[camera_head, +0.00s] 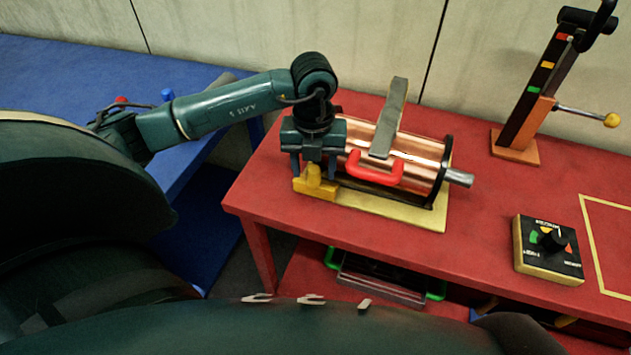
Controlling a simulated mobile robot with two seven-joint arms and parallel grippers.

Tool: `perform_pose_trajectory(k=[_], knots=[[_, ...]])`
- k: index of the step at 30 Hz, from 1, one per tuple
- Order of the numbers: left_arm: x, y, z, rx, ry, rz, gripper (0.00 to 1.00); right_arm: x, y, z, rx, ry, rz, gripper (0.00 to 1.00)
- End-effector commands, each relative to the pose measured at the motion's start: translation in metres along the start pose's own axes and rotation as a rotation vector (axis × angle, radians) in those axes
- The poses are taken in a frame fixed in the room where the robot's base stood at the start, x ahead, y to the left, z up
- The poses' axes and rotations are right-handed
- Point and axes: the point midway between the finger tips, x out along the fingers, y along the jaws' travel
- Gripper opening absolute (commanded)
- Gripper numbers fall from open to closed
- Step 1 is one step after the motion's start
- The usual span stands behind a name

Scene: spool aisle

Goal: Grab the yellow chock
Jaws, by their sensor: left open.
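The yellow chock (315,184) sits at the front left end of a flat yellow base (410,213) on the red table. It is beside the left end of a copper-wound spool (422,165). My left gripper (317,168) points down right at the chock and is open. From this view I cannot tell whether its fingers touch the chock. The gripper hides part of the spool's left end. My right gripper is not in view.
A red handle (374,168) and a grey strap (391,118) lie across the spool. A control box with a knob (549,248) and a lever stand (535,110) are to the right on the red table (480,221). A blue table (70,75) is at left.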

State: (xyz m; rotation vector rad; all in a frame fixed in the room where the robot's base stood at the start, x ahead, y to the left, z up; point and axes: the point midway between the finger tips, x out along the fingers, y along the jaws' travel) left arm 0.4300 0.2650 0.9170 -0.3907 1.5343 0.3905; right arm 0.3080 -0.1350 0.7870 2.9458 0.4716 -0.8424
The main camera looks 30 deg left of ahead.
Motion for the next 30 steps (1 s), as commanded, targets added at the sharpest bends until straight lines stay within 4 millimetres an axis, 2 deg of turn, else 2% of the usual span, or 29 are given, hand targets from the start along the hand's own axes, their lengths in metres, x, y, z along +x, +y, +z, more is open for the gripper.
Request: perform_pose_trajectory(k=[3, 21, 30], knots=[[-0.0001, -0.0001, -0.0001, 0.000, 0.000, 0.000, 0.49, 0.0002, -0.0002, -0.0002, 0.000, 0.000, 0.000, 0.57], [-0.0006, -0.0001, -0.0001, 0.000, 0.001, 0.000, 0.00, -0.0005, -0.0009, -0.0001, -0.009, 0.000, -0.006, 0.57], [-0.0011, -0.0002, 0.0001, 0.000, 0.000, -0.001, 0.00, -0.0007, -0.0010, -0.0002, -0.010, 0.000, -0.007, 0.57]])
